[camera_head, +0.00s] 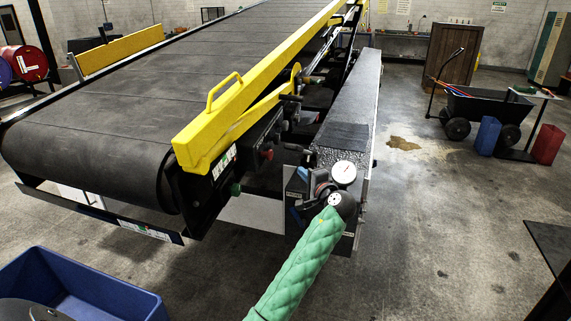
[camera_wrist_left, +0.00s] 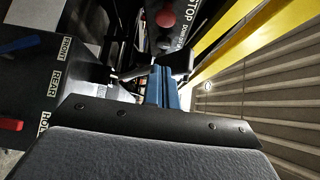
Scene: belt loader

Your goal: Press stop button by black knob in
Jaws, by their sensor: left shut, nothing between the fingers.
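A red stop button (camera_wrist_left: 165,18) sits on a dark panel at the top of the left wrist view, beside a white STOP label (camera_wrist_left: 196,14). In the head view a red button (camera_head: 266,155) shows on the side of the belt loader (camera_head: 95,115), under the yellow rail. Dark knob-like parts (camera_head: 291,97) stick out along that side; I cannot tell which is the black knob. My left gripper (camera_wrist_left: 168,88) is shut and empty, its blue fingers pointing toward the panel below the button, apart from it in the picture. In the head view my wrist mostly hides it. My right gripper is not seen.
A control box with FRONT and REAR labels (camera_wrist_left: 55,75) and a red lever (camera_wrist_left: 11,124) is left of my fingers. A yellow rail (camera_head: 245,100) runs above the panel. A blue bin (camera_head: 115,292) is at lower left.

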